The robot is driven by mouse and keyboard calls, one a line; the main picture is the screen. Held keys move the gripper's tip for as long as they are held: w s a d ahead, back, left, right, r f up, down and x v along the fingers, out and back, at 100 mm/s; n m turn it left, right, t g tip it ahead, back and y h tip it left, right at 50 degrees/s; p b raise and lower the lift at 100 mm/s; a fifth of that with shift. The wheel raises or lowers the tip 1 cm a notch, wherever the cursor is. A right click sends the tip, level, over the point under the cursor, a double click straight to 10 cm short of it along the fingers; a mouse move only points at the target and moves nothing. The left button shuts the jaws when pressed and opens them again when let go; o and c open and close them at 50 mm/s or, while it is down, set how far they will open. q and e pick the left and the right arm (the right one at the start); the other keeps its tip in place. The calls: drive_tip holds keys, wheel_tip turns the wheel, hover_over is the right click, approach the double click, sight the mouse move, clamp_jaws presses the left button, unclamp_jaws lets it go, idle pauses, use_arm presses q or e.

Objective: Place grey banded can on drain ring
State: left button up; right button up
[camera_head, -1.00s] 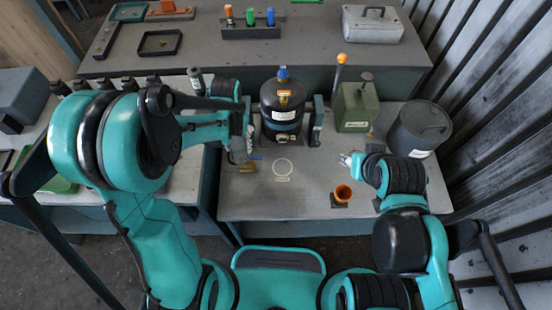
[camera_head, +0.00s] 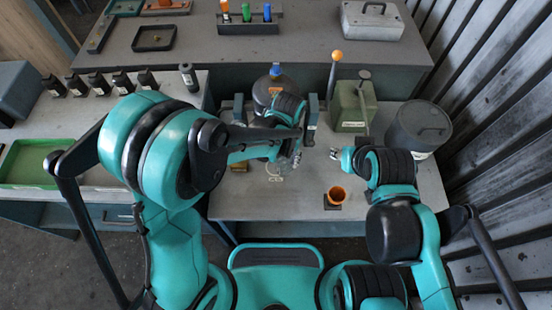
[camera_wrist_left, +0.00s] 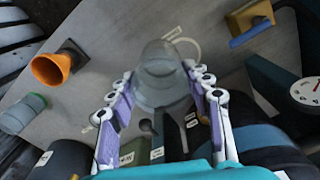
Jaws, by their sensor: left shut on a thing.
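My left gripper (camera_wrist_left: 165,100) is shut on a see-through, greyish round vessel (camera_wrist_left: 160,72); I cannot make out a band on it. In the left wrist view it partly covers the pale drain ring (camera_wrist_left: 192,44) marked on the grey bench. I cannot tell its height above the bench. In the head view my left gripper (camera_head: 292,158) is just right of the drain ring (camera_head: 274,174), with the vessel hard to make out. A small dark grey can (camera_head: 188,78) stands on the left bench. My right gripper (camera_head: 340,155) is over the bench, its opening unclear.
An orange cup (camera_head: 336,195) stands near the front. Behind are a black tank (camera_head: 263,97), partly hidden by my arm, a green box (camera_head: 352,106) and a grey lidded pot (camera_head: 420,130). A yellow block (camera_wrist_left: 250,17) sits near the ring.

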use_arm(q)
drive_tip(key=w+a+f+b, duration=0.1)
drive_tip(key=f, duration=0.1)
drive_tip(key=w+a+f+b, duration=0.1)
drive_tip(key=w+f, duration=0.1)
drive_tip(key=f, duration=0.1)
drive_tip(key=w+a+f+b, duration=0.1)
drive_tip(key=f, duration=0.1)
drive_tip(key=shift+w+f, duration=0.25)
drive_tip(key=shift+w, duration=0.1)
drive_tip(key=shift+r, duration=0.15)
drive_tip(key=o, duration=0.8)
drive_tip(key=shift+f, duration=0.25)
drive_tip(key=o, duration=0.4)
drive_tip(key=shift+o, duration=0.2)
drive_tip(key=shift+r, duration=0.1)
